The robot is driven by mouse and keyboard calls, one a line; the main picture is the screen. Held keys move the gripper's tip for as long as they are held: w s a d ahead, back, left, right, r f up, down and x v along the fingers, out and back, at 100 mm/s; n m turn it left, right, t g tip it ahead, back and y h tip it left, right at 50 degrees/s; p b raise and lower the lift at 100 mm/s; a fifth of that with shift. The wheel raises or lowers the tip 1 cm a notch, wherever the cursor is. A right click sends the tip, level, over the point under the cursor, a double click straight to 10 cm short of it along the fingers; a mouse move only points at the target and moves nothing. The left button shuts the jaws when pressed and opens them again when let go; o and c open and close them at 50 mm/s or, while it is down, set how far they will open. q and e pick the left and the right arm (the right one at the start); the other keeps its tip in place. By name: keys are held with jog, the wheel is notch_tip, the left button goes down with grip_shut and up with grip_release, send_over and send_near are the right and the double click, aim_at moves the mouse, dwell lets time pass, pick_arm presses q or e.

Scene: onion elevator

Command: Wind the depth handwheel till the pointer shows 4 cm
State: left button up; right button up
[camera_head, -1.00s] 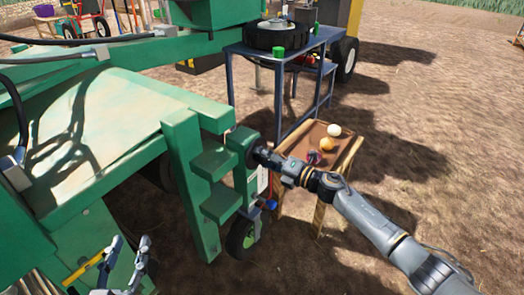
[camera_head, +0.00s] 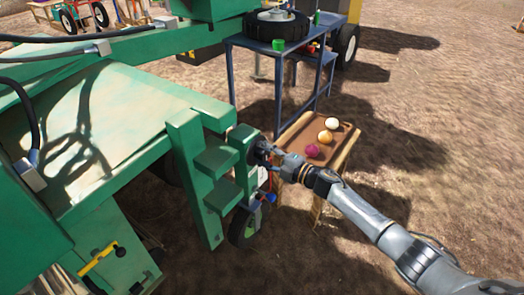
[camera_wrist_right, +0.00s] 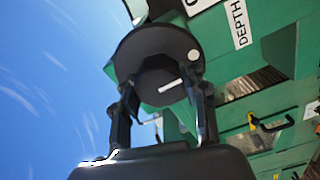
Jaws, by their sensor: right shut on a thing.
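The depth handwheel (camera_wrist_right: 155,50) is a black disc with a pale spot near its rim and a white mark at its middle. In the wrist view it sits between the fingertips of my right gripper (camera_wrist_right: 162,85), which is shut on it. In the head view the wheel (camera_head: 258,151) is a small dark shape on a green post, with my right gripper (camera_head: 270,155) against it. A white scale plate (camera_head: 262,177) shows below it; its pointer is too small to read.
A white "DEPTH" label (camera_wrist_right: 239,22) is on the green frame. A wooden tray table (camera_head: 350,146) with a white, an orange and a purple onion stands under my right arm. A blue metal table (camera_head: 237,42) with a tyre stands behind. Bare soil lies to the right.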

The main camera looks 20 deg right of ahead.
dwell(0.3)
jog(key=o, duration=1.1)
jog(key=shift+o, duration=0.2)
jog(key=v, duration=1.2)
jog(key=shift+f+m, duration=0.1)
jog(key=shift+m, duration=0.2)
